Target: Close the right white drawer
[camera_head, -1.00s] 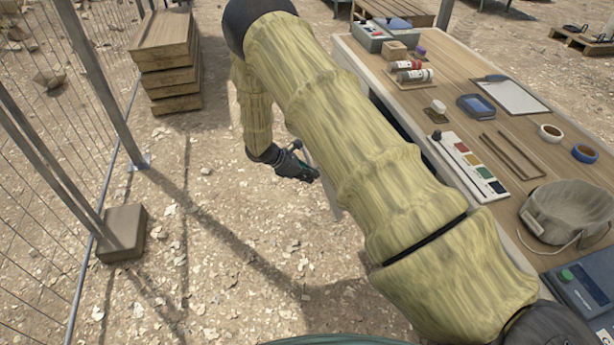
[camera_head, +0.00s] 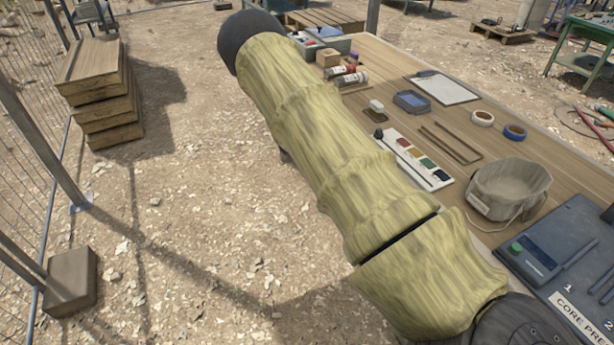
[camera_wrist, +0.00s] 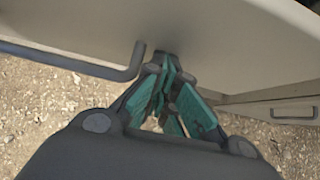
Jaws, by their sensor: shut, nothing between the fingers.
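The beige-white drawer front (camera_wrist: 95,22) fills the top of the wrist view, with a dark grey bar handle (camera_wrist: 75,62) along it. My gripper (camera_wrist: 168,62) is shut and empty. Its fingertips are at the lower edge of the drawer front, just right of the handle's bent end. I cannot tell whether they touch it. Another pale panel with a small handle (camera_wrist: 295,112) is at the right. In the head view my arm hides the gripper, and the drawers are not seen.
The wooden worktable (camera_head: 470,125) carries a color strip (camera_head: 415,158), a grey bag (camera_head: 508,188) and a dark board (camera_head: 580,260). Stacked wooden boxes (camera_head: 100,95) and a wire fence stand left. Bare gravel (camera_head: 200,215) lies between fence and table.

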